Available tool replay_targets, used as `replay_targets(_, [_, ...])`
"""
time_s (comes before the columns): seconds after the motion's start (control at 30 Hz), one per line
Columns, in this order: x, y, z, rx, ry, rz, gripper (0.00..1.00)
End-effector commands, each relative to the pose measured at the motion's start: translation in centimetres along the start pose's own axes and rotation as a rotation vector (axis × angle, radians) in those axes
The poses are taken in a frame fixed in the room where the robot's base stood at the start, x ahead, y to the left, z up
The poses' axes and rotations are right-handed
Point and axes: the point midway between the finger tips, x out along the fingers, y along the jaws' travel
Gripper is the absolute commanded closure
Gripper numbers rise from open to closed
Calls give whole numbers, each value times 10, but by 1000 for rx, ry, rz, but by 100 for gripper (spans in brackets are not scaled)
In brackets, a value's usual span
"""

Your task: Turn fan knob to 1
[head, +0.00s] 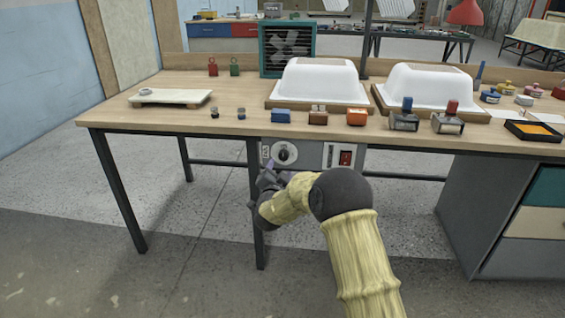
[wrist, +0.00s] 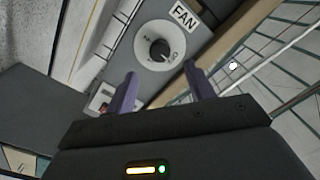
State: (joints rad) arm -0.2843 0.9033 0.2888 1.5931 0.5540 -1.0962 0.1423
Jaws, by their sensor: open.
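The fan knob (wrist: 160,52) is a round black knob on a pale dial, beside a white FAN label (wrist: 185,17) in the wrist view. In the head view the knob (head: 285,153) sits on a grey panel under the table's front edge. I cannot read which mark it points to. My gripper (wrist: 163,85) is open, its two purple fingers apart and empty. The knob lies beyond the fingertips, roughly between them in the picture. In the head view my gripper (head: 275,177) is just below the panel, near the knob.
A red switch (head: 345,158) is to the right on the same grey panel (head: 312,155). The wooden table edge (head: 200,130) runs above it. A table leg (head: 256,200) stands below left. The teal fan (head: 287,48) stands at the back of the table.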

Motion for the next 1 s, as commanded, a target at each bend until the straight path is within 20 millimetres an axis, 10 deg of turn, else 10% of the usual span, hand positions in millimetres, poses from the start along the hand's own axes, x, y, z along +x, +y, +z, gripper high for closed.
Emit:
replay_targets(0.5, [63,1,1,1,1,0,46])
replay_targets(1.0, [73,0,0,0,-1,0,52])
